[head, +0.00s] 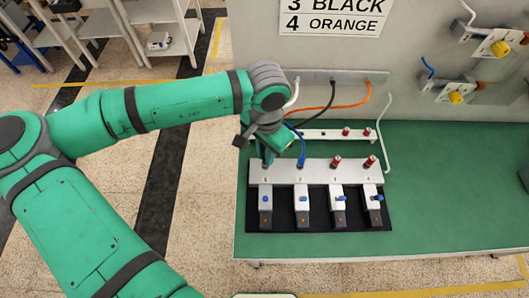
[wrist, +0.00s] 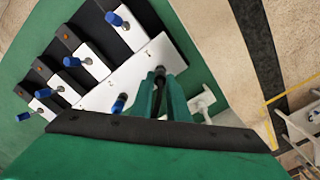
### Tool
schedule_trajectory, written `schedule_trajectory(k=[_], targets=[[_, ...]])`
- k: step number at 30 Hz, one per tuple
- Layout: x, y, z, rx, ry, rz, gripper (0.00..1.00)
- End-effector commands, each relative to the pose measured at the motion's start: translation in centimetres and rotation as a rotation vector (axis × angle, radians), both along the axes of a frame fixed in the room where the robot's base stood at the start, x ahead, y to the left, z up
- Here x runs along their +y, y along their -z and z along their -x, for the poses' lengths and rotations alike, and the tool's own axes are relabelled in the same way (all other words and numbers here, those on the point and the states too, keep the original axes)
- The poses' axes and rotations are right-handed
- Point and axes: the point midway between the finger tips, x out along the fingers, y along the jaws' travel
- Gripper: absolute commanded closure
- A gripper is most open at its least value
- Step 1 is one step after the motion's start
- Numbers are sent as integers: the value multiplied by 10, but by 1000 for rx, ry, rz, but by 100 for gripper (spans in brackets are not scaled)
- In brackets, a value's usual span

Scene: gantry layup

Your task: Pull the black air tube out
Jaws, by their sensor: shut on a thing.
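My gripper (wrist: 166,92) is shut on a small black piece (wrist: 160,72), which looks like the end of the black air tube. It is over the leftmost port of the pale manifold plate (head: 318,173); the plate also shows in the wrist view (wrist: 148,62). I cannot tell whether the end is seated in the port. In the head view the black air tube (head: 328,101) hangs from the wall and runs down behind my gripper (head: 268,158), where its lower part is hidden.
A blue tube (head: 301,150) meets the plate beside my gripper. Red fittings (head: 337,161) stand at the right ports. Valve blocks with blue knobs (head: 302,199) are in front. An orange tube (head: 355,98) hangs behind. The green table (head: 450,190) is clear at right.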

Motion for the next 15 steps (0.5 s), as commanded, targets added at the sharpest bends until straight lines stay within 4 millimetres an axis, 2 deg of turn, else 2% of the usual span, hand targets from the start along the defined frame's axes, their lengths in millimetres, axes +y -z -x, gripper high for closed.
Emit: schedule_trajectory(k=[15], targets=[[2,-8,1,1,-5,3,100]])
